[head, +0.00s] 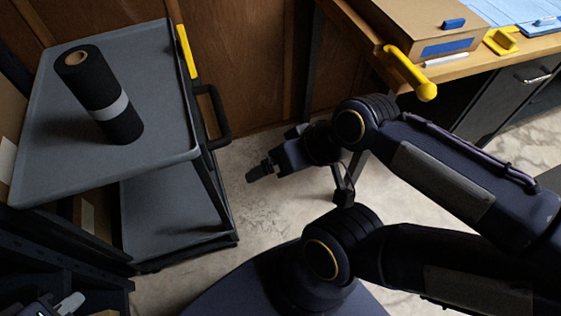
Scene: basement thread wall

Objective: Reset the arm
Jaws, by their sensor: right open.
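My right arm comes in from the right edge, with its forearm (450,178) reaching left over the floor. My right gripper (259,173) is open and empty. It hangs over bare floor between the grey cart and the wooden bench. Its dark fingers point left and touch nothing that I can see. I do not make out my left gripper.
A grey two-shelf cart (165,75) stands at left, with a black roll (84,78) with a grey band on top. A wooden bench (470,68) at upper right bears a cardboard box (425,22). A yellow-handled bar (408,74) juts out. Dark shelving (65,258) fills the lower left.

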